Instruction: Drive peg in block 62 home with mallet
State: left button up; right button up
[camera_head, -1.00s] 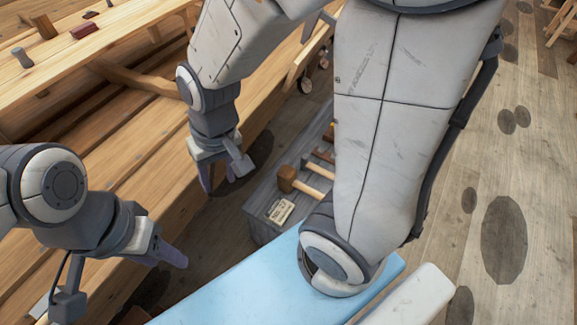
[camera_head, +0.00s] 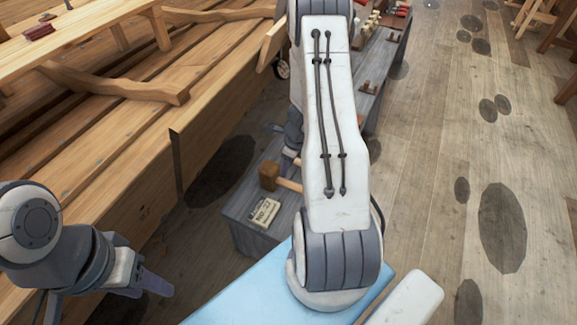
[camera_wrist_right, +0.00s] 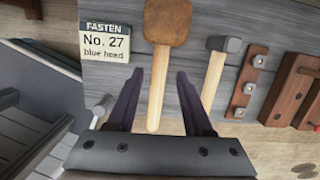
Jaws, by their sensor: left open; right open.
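A mallet with a brown block head (camera_head: 269,176) and pale handle lies on the grey bench. In the right wrist view the mallet (camera_wrist_right: 168,22) points away, its handle running between the fingers. My right gripper (camera_wrist_right: 158,74) is open, one finger on each side of the handle; whether it touches is unclear. In the head view my forearm hides most of that gripper. My left gripper (camera_head: 155,284) is open and empty at lower left, beside the hull. I cannot make out block 62 or its peg in either view.
The grey bench (camera_head: 245,238) carries a card (camera_head: 265,213) reading No. 27. A grey-headed hammer (camera_wrist_right: 213,80) lies right of the mallet, then a dark wooden strip (camera_wrist_right: 249,82) with metal studs. The planked hull (camera_head: 120,170) runs along the left.

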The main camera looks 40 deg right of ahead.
aim_at(284, 180)
jog(key=shift+s+d+f, duration=0.1)
jog(key=shift+d+f, duration=0.05)
jog(key=shift+f, duration=0.2)
jog(key=f+b, duration=0.2)
jog(key=w+f+b, duration=0.1)
jog(key=f+b, duration=0.4)
jog(key=f, duration=0.1)
jog(key=shift+w+a+f, duration=0.25)
jog(key=shift+w+a, duration=0.1)
jog(key=shift+a, duration=0.05)
grip_shut()
jog(key=shift+r, duration=0.15)
dwell(1.3)
jog(key=shift+r+p, duration=0.5)
jog(key=shift+r, duration=0.05)
